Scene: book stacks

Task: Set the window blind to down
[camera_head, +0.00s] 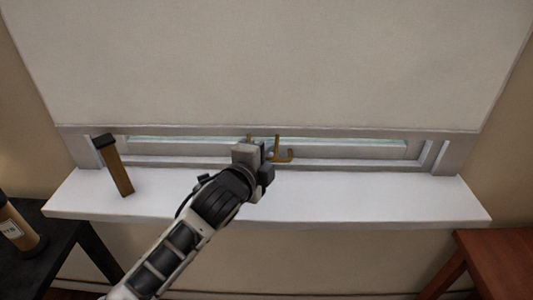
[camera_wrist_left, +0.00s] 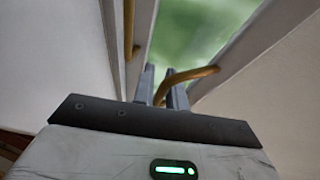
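The pale window blind (camera_head: 280,65) hangs over most of the window. Its bottom edge (camera_head: 350,131) is a short way above the white sill, and a narrow strip of glass (camera_head: 350,144) shows below it. Brass handle parts (camera_head: 283,156) show near the middle of that strip. My left gripper (camera_head: 265,152) is there, over the sill. In the left wrist view, its two grey fingers (camera_wrist_left: 163,90) are close together, with the curved brass handle (camera_wrist_left: 190,76) passing between them. The contact itself is partly hidden. My right gripper is not in view.
The white sill (camera_head: 350,200) is mostly clear. A brown upright object with a dark top (camera_head: 118,172) stands on its left. A black table (camera_head: 50,250) with a brown cylinder (camera_head: 18,228) is at lower left, and a reddish wooden table (camera_head: 500,258) at lower right.

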